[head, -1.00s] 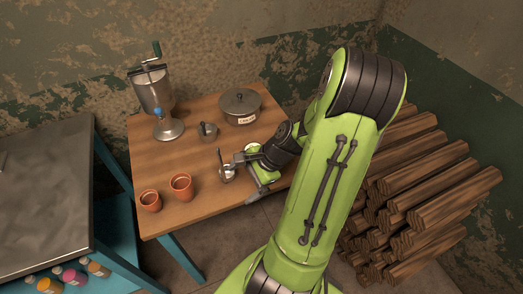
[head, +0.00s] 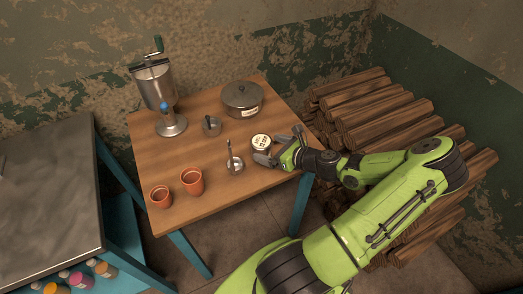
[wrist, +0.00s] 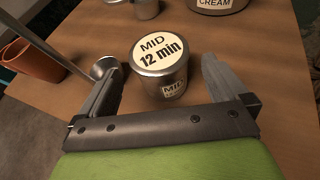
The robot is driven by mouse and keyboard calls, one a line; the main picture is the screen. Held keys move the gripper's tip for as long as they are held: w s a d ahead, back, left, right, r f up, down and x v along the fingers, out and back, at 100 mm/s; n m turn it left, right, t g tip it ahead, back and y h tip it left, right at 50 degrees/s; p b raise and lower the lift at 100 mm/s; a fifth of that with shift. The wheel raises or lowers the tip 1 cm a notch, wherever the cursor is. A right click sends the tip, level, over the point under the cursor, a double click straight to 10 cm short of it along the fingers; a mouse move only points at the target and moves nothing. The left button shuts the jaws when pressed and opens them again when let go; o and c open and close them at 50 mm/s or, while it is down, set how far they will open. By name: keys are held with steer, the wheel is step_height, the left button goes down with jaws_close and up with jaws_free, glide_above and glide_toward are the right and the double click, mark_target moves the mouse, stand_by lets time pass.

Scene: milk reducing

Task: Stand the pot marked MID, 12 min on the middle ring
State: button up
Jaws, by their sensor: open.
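The MID, 12 min pot (head: 261,141) is a small grey metal pot with a pale lid label, upright on the wooden table. In the wrist view the pot (wrist: 160,84) shows "MID 12 min" on top and a MID label on its side. My gripper (head: 279,147) is open at the table's right side. In the wrist view its fingers reach along the left and right of the pot, with gaps showing on both sides. No ring can be made out in these views.
On the wooden table (head: 205,143) are a large lidded CREAM pot (head: 242,99), a metal cup (head: 211,125), a small vessel with a handle (head: 235,165), two terracotta cups (head: 192,181) and a cranked machine (head: 157,88). A metal-topped teal bench (head: 45,190) stands left, stacked logs (head: 375,105) right.

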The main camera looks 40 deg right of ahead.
mark_target(261, 145)
steer(key=b+x, duration=0.1)
steer(key=x, duration=0.4)
steer(key=shift+s+r, duration=0.1)
steer(key=shift+s, duration=0.05)
steer(key=shift+c, duration=0.3)
steer(key=c, duration=1.2)
step_height(261, 145, up, 10)
steer(key=p, duration=0.3)
steer(key=shift+p, duration=0.35)
steer(key=shift+c, duration=0.2)
